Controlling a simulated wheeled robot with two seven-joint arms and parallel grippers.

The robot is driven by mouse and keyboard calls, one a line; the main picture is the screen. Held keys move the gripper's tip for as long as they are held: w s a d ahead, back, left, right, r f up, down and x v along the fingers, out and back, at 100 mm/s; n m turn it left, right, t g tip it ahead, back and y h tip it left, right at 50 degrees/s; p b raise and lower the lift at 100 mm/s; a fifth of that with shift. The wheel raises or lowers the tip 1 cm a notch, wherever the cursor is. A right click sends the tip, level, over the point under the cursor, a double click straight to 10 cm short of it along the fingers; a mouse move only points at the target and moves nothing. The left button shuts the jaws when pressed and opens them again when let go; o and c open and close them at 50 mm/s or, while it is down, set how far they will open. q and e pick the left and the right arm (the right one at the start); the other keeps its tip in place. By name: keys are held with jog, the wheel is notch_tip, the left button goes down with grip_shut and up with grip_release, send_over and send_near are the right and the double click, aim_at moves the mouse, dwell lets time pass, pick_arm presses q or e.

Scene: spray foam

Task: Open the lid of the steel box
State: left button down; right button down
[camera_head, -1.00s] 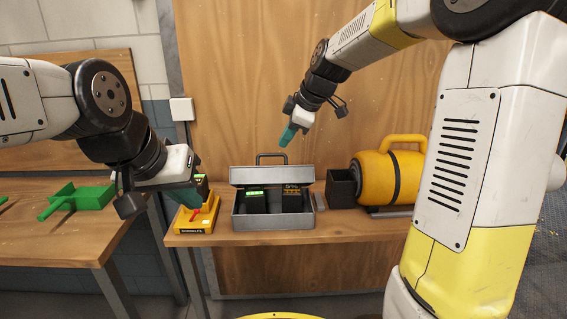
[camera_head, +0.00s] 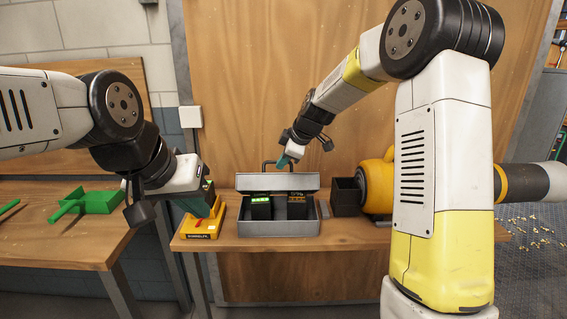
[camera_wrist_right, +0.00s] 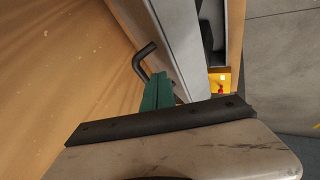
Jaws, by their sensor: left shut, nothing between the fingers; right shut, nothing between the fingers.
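The grey steel box (camera_head: 285,229) stands on the wooden table in the head view. Its lid (camera_head: 278,182) is raised at the back, leaving the box open, with two dark battery packs inside. My right gripper (camera_head: 284,160) is shut and empty, at the lid's upper edge by the black handle (camera_head: 266,163). In the right wrist view its green fingers (camera_wrist_right: 157,92) are together beside the bent handle (camera_wrist_right: 142,58) and the lid's edge (camera_wrist_right: 170,45); contact is unclear. My left gripper (camera_head: 197,205) is shut and empty near the yellow charger.
The yellow charger (camera_head: 203,224) stands left of the box, partly behind my left gripper. A dark open bin (camera_head: 346,198) and a yellow canister (camera_head: 376,184) stand to the right. A green dustpan (camera_head: 98,202) lies on the left table. A wooden panel rises behind.

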jog(key=shift+w, duration=0.35)
